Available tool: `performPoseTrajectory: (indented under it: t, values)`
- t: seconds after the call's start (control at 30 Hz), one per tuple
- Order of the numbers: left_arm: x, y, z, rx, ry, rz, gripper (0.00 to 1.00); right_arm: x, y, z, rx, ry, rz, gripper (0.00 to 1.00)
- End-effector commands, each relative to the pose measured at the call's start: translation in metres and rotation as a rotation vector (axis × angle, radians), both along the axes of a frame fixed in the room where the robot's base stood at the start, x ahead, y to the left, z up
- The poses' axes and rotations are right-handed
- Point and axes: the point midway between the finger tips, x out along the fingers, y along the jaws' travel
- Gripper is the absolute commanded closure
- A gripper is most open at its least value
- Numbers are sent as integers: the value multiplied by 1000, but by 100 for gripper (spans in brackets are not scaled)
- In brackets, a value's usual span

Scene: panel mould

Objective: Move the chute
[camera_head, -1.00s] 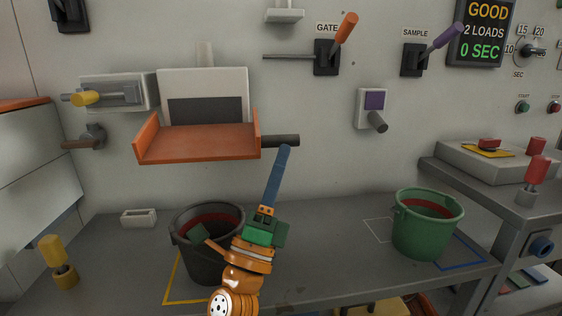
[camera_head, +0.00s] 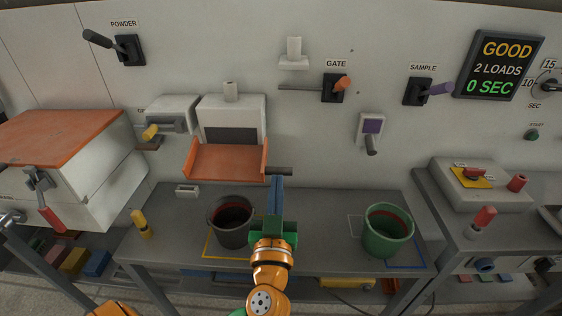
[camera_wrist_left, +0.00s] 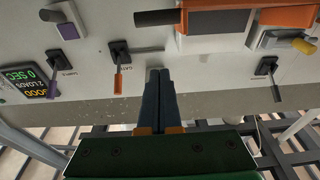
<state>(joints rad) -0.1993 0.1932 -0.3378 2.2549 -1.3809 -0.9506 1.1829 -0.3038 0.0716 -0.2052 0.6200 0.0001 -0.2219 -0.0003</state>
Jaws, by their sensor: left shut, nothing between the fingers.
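The chute (camera_head: 226,162) is an orange tray fixed to the pale wall panel, with a dark bar handle (camera_head: 279,171) sticking out to its right. It also shows, upside down, in the left wrist view (camera_wrist_left: 215,19), with its dark handle (camera_wrist_left: 157,17). My left gripper (camera_head: 277,181) is shut and empty, its blue fingers pointing up just below the handle's end. In the left wrist view the closed fingertips (camera_wrist_left: 159,72) are apart from the handle.
A black bucket (camera_head: 230,236) stands below the chute inside yellow marking, and a green bucket (camera_head: 388,242) stands to the right. The gate lever (camera_head: 340,84) is above right. A white box with an orange lid (camera_head: 55,135) is at left. The bench between the buckets is partly clear.

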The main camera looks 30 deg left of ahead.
Motion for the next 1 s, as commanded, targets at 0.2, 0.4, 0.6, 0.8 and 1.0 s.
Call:
performPoseTrajectory:
  t: [0.2, 0.4, 0.6, 0.8, 1.0]
  values:
    - [40, 25, 16, 5, 0, 1, 100, 2, -3, 29, -4, -5, -2, 50]
    - [54, 33, -15, 4, 4, 0, 100, 3, -6, 24, -9, -6, -5, 50]
    - [58, 36, -26, 2, 1, -1, 100, 3, -7, 23, -10, -6, -5, 50]
    - [58, 36, -26, 2, 0, -1, 100, 3, -7, 24, -11, -6, -4, 50]
    - [60, 36, -39, 8, -15, -1, 100, 3, -6, 1, -10, -6, -3, 50]
